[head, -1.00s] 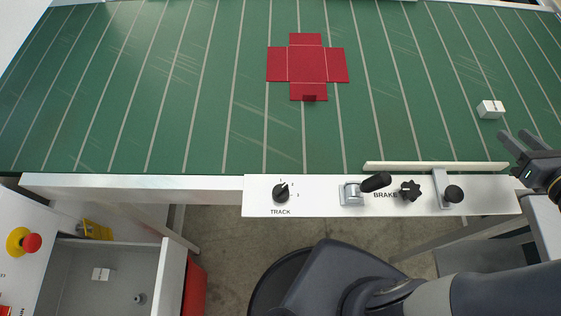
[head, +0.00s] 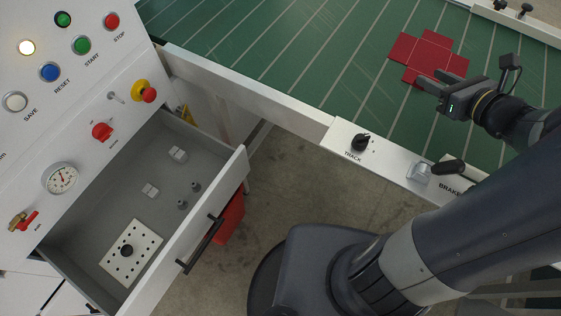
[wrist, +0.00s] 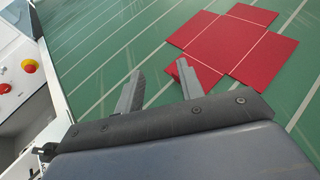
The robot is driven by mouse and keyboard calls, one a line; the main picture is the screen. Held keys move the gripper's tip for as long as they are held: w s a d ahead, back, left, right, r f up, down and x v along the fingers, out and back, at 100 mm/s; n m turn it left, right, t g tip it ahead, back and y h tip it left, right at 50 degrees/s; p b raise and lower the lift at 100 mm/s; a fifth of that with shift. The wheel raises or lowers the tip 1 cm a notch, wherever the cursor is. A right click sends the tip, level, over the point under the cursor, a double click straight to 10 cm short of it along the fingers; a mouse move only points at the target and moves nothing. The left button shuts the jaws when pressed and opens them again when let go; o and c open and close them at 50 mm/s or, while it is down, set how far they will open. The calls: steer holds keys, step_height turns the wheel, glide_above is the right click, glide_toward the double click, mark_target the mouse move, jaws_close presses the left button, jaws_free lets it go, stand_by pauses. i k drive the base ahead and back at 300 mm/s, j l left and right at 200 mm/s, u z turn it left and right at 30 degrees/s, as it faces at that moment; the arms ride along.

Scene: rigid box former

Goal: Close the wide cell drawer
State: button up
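The wide cell drawer (head: 205,228) stands pulled open from the white cabinet at the left of the head view. Its front carries a black bar handle (head: 200,245). Inside lie small white blocks, grey pegs and a white perforated plate (head: 131,251) with a black knob. My gripper (head: 431,93) is above the green table at the right, well apart from the drawer, beside the red cross-shaped blank. In the wrist view my gripper's fingers (wrist: 159,92) are spread with nothing between them. The drawer's handle is not clearly seen in the wrist view.
The green striped table (head: 290,60) bears the red blank (head: 428,58). A white rail with a TRACK knob (head: 361,142) and brake lever runs along its near edge. A red box (head: 229,220) sits beside the drawer front. Bare floor (head: 285,185) lies between drawer and table.

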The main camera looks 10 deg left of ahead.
mark_target(75, 244)
steer(key=u, duration=2.65)
steer(key=j+z, duration=0.45)
steer(key=j, duration=0.2)
steer(key=j+z, duration=0.45)
steer(key=j, duration=0.2)
